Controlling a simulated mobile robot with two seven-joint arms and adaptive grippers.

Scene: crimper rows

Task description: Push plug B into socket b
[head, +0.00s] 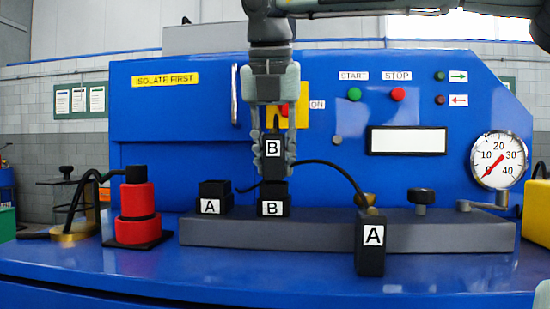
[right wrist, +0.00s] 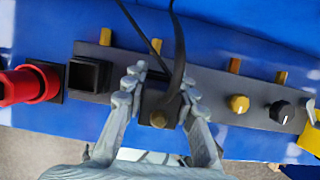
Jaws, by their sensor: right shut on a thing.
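Plug B (head: 273,147) is a black block with a white B label. My right gripper (head: 274,162) points down and is shut on it, one finger on each side. Plug B is upright, directly above socket b (head: 272,208), a black block labelled B on the grey rail. Its lower end is close to the socket's top; I cannot tell if they touch. In the right wrist view the gripper (right wrist: 158,95) holds the plug (right wrist: 160,105) from above and hides the socket. My left gripper is not in view.
The socket labelled A (head: 213,198) stands left of socket b. Plug A (head: 371,245) stands in front of the grey rail (head: 460,235), to the right. A red cylinder (head: 137,200) is at left. Black cables (right wrist: 140,25) cross near my gripper.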

